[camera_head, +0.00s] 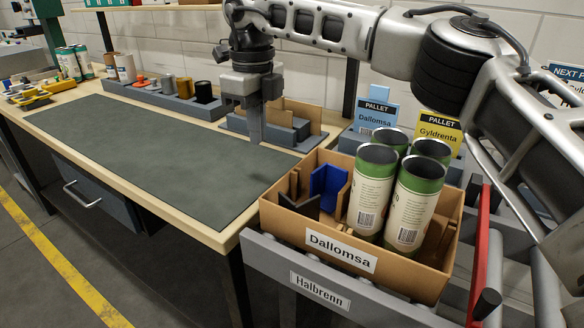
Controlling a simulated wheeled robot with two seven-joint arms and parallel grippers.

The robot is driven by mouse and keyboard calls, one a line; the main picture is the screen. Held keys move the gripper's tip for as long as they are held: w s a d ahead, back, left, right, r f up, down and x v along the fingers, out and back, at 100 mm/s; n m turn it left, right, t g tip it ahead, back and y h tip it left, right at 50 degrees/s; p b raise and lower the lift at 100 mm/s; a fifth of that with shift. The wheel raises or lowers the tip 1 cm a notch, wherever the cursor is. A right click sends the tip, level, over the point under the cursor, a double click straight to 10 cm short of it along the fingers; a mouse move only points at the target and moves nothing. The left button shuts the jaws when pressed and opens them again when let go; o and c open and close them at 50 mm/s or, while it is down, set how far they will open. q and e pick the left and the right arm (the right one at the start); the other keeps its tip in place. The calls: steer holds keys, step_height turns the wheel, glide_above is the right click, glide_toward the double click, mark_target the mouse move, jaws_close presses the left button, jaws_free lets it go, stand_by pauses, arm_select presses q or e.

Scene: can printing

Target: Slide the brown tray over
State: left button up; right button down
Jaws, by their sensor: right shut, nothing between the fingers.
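A brown cardboard tray labelled "Dallomsa" (392,276) sits at the right on a grey rack marked "Halbrenn" (262,252), close to the bench's near right end. It holds several upright green-and-white cans (368,195) at its right, and a blue piece (327,190) and a black piece at its left. My right gripper (256,138) points down over the back of the bench, behind and left of the tray and apart from it. Its fingers are shut with nothing between them. My left gripper is not in view.
A dark green mat (150,150) covers the bench and is clear. A grey fixture with a brown panel (305,118) stands by my right gripper. A grey holder with coloured pieces (170,98) lies along the back. A red bar (478,255) is right of the tray.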

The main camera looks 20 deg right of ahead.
step_height(320, 180, down, 8)
steer(key=shift+d+r, duration=0.1)
steer(key=shift+d, duration=0.05)
steer(key=shift+s+d+r, duration=0.15)
steer(key=shift+s+d, duration=0.5)
steer(key=shift+s, duration=0.15)
steer(key=shift+s+d+r, duration=0.1)
steer(key=shift+s+d, duration=0.55)
steer(key=shift+s, duration=0.15)
